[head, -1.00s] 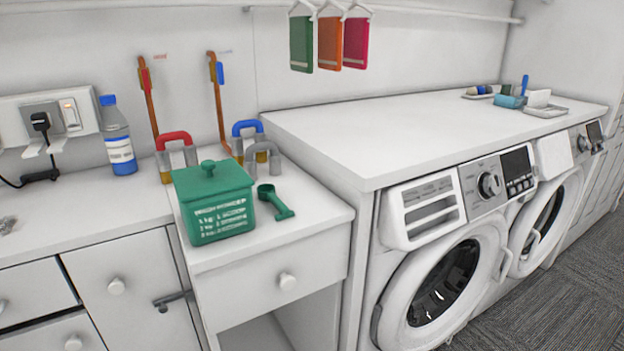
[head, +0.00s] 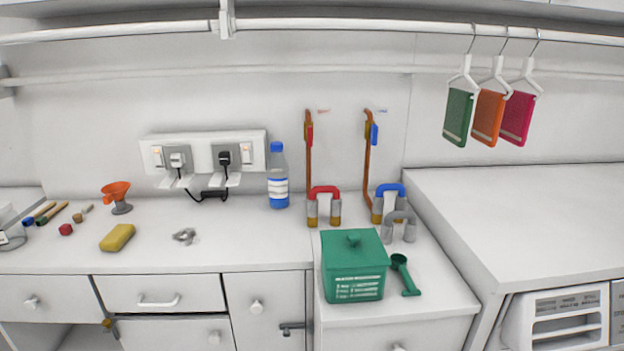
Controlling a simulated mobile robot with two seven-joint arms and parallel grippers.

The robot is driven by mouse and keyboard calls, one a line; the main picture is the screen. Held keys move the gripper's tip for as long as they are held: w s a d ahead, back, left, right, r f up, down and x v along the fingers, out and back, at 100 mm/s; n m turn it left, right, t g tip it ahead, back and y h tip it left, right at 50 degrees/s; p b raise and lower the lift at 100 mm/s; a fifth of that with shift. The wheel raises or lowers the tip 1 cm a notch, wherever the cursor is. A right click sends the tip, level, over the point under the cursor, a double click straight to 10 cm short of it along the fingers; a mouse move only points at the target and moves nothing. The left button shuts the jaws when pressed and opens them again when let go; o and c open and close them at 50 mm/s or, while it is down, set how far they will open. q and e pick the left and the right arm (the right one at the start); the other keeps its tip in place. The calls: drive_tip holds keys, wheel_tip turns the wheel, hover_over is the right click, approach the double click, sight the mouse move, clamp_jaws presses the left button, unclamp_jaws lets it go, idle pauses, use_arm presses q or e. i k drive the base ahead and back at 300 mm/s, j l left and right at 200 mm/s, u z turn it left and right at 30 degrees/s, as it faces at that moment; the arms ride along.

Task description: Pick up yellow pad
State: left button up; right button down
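The yellow pad (head: 118,238) lies on the left part of the white counter, near its front edge. It is a small rounded block and nothing covers it. Neither of my grippers shows in the head view.
Counter around the pad is clear.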

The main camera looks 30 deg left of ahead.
sight(116, 239)
drive_tip(key=u, duration=1.95)
drive_tip(key=i+j, duration=0.2)
drive_tip(key=i+j+z, duration=0.15)
drive_tip(key=j, duration=0.3)
drive_tip(key=i+j, duration=0.25)
drive_tip(key=i+j+z, duration=0.1)
drive_tip(key=j, duration=0.3)
drive_tip(key=i+j+z, duration=0.1)
drive_tip(key=j, duration=0.3)
drive_tip(key=i, duration=0.1)
